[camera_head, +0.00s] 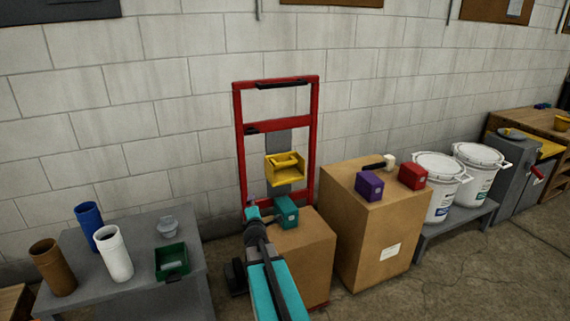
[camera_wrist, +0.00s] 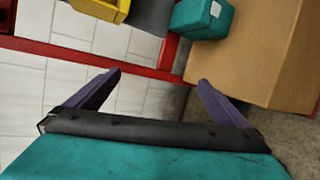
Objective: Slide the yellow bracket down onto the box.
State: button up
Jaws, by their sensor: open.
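The yellow bracket (camera_head: 284,171) sits on a grey upright plate (camera_head: 278,141) in the red hand truck frame, above a teal block. Part of the bracket shows at the top of the wrist view (camera_wrist: 108,7). The teal block (camera_head: 287,211) rests on top of a cardboard box (camera_head: 304,262); the wrist view shows both the teal block (camera_wrist: 202,17) and the cardboard box (camera_wrist: 250,52). My gripper (camera_wrist: 159,79) is open, with nothing between its dark fingers. In the head view it is left of the teal block and below the bracket.
A taller cardboard box (camera_head: 373,238) stands to the right, carrying a purple block (camera_head: 369,186), a red block (camera_head: 412,176) and a mallet-like item. White buckets (camera_head: 438,190) are farther right. A grey table (camera_head: 130,245) at left holds cylinders and a green tray (camera_head: 171,262).

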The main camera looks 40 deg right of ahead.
jog(key=s+d+r+n+t, duration=0.2)
jog(key=d+r+n+t, duration=0.2)
jog(key=d+r+n, duration=0.5)
jog(key=n+t+y, duration=0.2)
jog(key=n, duration=0.8)
send_near(286, 162)
jog(key=s, duration=0.3)
jog(key=shift+a+f, duration=0.15)
jog(key=shift+a, duration=0.35)
jog(key=shift+w, duration=0.2)
jog(key=shift+p+x, duration=0.35)
jog(key=shift+x, duration=6.45)
jog(key=shift+c, duration=0.4)
jog(key=c, duration=1.4)
notch_tip(286, 162, down, 13)
jog(key=b, duration=1.2)
jog(key=shift+a, duration=0.15)
jog(key=shift+f, duration=0.1)
